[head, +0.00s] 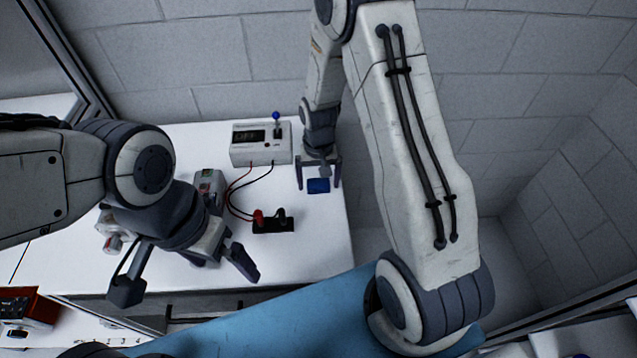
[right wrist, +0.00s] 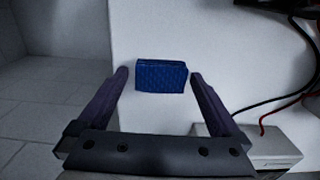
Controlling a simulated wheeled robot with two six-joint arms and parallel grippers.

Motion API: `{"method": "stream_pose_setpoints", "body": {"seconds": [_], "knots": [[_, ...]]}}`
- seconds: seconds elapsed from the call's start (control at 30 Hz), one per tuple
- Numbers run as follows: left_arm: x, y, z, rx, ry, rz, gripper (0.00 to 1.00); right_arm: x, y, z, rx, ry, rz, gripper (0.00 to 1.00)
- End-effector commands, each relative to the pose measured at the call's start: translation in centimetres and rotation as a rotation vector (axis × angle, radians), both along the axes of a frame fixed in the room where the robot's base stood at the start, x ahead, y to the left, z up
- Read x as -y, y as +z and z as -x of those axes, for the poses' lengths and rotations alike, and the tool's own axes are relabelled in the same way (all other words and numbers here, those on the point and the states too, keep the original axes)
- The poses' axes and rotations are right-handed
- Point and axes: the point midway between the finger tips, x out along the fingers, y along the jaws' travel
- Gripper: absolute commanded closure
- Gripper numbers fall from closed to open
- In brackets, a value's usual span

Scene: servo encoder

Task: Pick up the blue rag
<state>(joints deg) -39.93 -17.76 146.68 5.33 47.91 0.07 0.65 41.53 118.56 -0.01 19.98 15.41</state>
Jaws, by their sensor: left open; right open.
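The blue rag (head: 318,186) is a small folded block lying on the white table near its right edge. It also shows in the right wrist view (right wrist: 161,76), ahead of and between the open fingers. My right gripper (head: 319,182) is open over the rag, with a finger on either side of it; I cannot tell whether they touch it. In the right wrist view the right gripper (right wrist: 160,85) shows gaps on both sides of the rag. My left gripper (head: 190,278) is open and empty over the table's front left part.
A white box with a display and blue-topped lever (head: 262,144) stands at the back of the white table (head: 310,240). Red and black wires run from it to a black block with a red part (head: 272,222). A grey device (head: 209,187) sits beside my left arm.

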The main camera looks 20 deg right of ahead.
Motion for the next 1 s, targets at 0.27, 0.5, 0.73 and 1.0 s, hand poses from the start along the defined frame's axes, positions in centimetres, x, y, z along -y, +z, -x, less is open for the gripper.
{"method": "stream_pose_setpoints", "body": {"seconds": [0.27, 0.5, 0.73, 1.0], "knots": [[0.0, 0.0, 0.0, 0.0, 0.0, 0.0, 0.0, 0.0, 0.0, 0.0, 0.001, 0.0, 0.0, 0.27], [0.0, 0.0, 0.0, 0.0, 0.0, 0.0, 0.0, 0.0, 0.0, 0.0, 0.001, 0.0, 0.0, 0.77], [0.0, -0.2, 0.0, 0.0, 0.0, 0.0, 0.0, 0.0, 0.3, -0.1, 0.002, 0.0, 0.0, 0.77], [0.0, -1.2, 0.0, 0.0, -0.001, 0.0, 0.0, 0.0, 3.3, -0.2, 0.009, 0.0, 0.001, 0.77]]}}
